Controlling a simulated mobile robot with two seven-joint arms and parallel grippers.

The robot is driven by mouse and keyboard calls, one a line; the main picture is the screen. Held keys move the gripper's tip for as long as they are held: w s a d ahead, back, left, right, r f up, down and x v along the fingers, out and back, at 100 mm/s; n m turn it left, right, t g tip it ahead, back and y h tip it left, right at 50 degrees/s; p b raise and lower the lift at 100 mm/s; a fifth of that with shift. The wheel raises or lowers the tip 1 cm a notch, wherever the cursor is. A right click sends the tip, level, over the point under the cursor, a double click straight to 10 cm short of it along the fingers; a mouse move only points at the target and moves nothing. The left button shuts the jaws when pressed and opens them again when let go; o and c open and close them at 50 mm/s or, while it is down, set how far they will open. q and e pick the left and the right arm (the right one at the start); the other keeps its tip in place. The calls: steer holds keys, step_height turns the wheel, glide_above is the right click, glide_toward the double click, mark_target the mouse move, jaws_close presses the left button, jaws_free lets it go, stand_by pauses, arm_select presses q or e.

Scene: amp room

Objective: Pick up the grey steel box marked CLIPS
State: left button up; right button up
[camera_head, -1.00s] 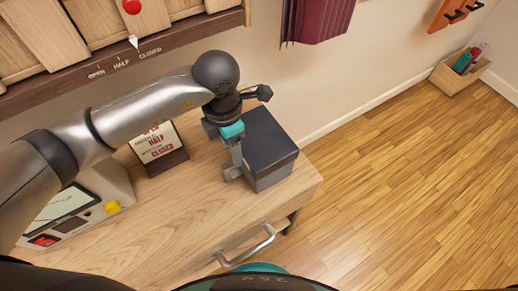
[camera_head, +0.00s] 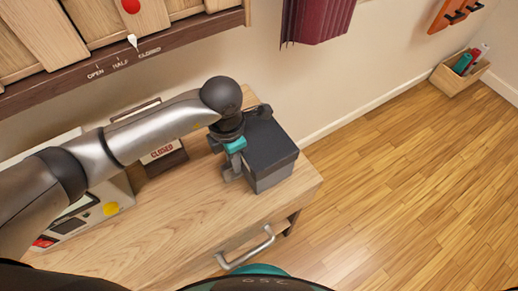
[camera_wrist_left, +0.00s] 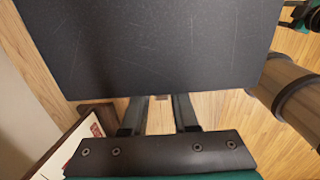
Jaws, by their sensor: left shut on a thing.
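The grey steel box (camera_head: 268,168) has a dark lid and stands near the right end of the wooden cabinet top (camera_head: 175,215). I cannot read a CLIPS mark on it. My left gripper (camera_head: 231,168) is at the box's left side, shut on it. In the left wrist view the dark lid (camera_wrist_left: 150,45) fills the top, and the fingers of my left gripper (camera_wrist_left: 158,112) reach to its near edge. The fingertips are hidden under the lid there. I cannot see any gap between box and cabinet top. My right gripper is not in view.
A framed sign (camera_head: 163,150) and a light-coloured instrument with a yellow button (camera_head: 110,209) stand left of the box, partly behind my arm. A drawer handle (camera_head: 246,248) juts from the cabinet front. A wooden crate (camera_head: 458,78) stands by the wall; the floor (camera_head: 400,180) is clear.

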arm_select(q)
jaws_close()
stand_by(0.8)
